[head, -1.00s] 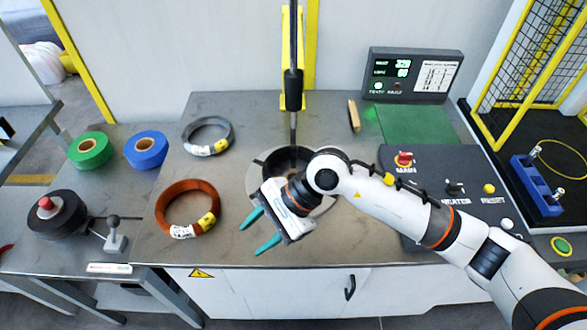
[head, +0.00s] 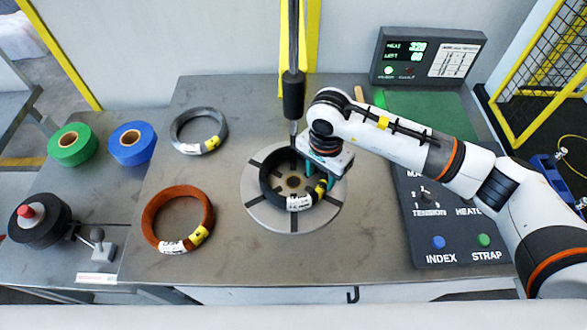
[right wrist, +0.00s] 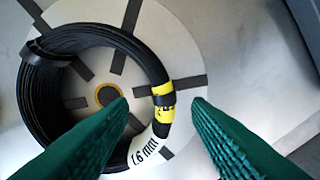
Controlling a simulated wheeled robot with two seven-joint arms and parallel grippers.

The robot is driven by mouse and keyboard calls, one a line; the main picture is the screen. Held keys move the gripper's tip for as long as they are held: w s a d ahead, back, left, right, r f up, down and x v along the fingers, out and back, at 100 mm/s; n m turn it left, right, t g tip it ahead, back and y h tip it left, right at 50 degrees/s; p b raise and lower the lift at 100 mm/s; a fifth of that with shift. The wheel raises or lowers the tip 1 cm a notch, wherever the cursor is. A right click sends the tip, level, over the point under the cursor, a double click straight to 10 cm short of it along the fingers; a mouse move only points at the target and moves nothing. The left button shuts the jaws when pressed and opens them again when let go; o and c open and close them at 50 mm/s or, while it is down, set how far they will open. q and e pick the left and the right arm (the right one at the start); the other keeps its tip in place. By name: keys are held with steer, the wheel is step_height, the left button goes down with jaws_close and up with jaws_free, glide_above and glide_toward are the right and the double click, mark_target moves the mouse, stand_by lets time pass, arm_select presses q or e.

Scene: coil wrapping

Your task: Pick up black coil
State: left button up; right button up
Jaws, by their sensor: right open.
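The black coil (head: 271,190) lies on the round grey turntable (head: 259,214) in the middle of the table. It has a white label and a yellow tag on its near right side. It also shows in the right wrist view (right wrist: 45,85), with its tagged rim between the fingers. My right gripper (head: 327,178) is open at the coil's right side, fingers pointing down. In the right wrist view the green fingertips (right wrist: 160,105) stand apart with the rim lying ahead between them; contact cannot be told. My left gripper is not in view.
An orange coil (head: 150,217) and a grey coil (head: 177,122) lie left of the turntable. A black vertical rod (head: 293,95) hangs just behind the black coil. A control panel (head: 445,215) stands at right. Green tape (head: 72,157) and blue tape (head: 116,152) lie at far left.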

mark_target(319, 188)
steer(key=shift+s+f+p, duration=0.3)
steer(key=shift+f+p, duration=0.35)
steer(key=shift+f, duration=0.2)
steer(key=f, duration=0.1)
steer(key=f+p, duration=0.1)
steer(key=f, duration=0.1)
steer(key=shift+s+a+f, duration=0.15)
steer(key=shift+s+f, duration=0.1)
steer(key=shift+f, duration=0.45)
steer(key=shift+w, duration=0.1)
jaws_close()
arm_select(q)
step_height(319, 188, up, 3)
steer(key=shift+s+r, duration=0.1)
arm_select(e)
steer(key=shift+r, duration=0.1)
steer(key=shift+w+r, duration=0.1)
steer(key=shift+w, duration=0.05)
